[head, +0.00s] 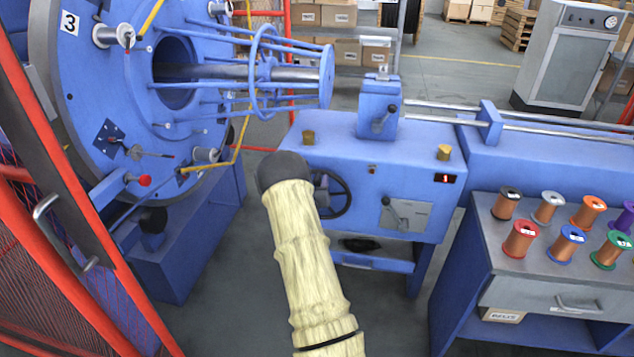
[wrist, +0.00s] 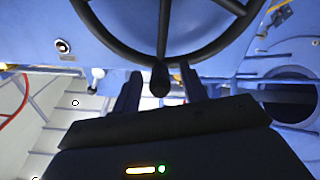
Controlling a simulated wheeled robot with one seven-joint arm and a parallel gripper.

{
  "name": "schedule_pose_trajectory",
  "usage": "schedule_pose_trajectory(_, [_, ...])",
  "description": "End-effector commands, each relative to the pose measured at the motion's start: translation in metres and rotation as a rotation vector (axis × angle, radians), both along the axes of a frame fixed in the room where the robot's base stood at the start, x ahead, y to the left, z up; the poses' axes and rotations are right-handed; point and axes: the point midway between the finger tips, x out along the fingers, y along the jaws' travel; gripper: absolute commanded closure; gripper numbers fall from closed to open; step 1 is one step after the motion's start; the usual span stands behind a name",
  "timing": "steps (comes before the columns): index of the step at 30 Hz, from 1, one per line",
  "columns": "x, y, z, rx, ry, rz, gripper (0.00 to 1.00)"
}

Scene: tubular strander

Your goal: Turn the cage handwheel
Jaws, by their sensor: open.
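The black cage handwheel (head: 349,196) is on the front of the blue machine housing in the head view, its left part hidden behind my arm. In the wrist view the handwheel (wrist: 108,42) fills the top, with its rim and spokes in sight. A black handle knob (wrist: 160,79) sticks out from the lowest part of the rim in that view. My gripper (wrist: 162,88) is open, with one dark finger on each side of the knob. Whether either finger touches the knob cannot be told. The head view does not show my gripper.
The blue strander disc marked 3 (head: 95,75) stands at left, with red guard fencing (head: 35,270) in front. A lever (head: 392,212) sits right of the handwheel. A bench (head: 485,235) with several wire spools stands at right. Grey floor lies below the housing.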

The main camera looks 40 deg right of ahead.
Motion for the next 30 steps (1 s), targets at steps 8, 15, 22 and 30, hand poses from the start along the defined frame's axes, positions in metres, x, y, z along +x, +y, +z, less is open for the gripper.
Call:
schedule_pose_trajectory(8, [0.006, -0.0074, 0.0003, 0.0, 0.0, 0.0, 0.57])
schedule_pose_trajectory(15, [0.0058, -0.007, 0.0002, 0.0, 0.0, 0.0, 0.79])
schedule_pose_trajectory(22, [0.0058, -0.0069, 0.0002, 0.0, 0.0, 0.0, 1.0])
schedule_pose_trajectory(30, [0.01, -0.0007, 0.0002, -0.009, 0.01, 0.009, 1.0])
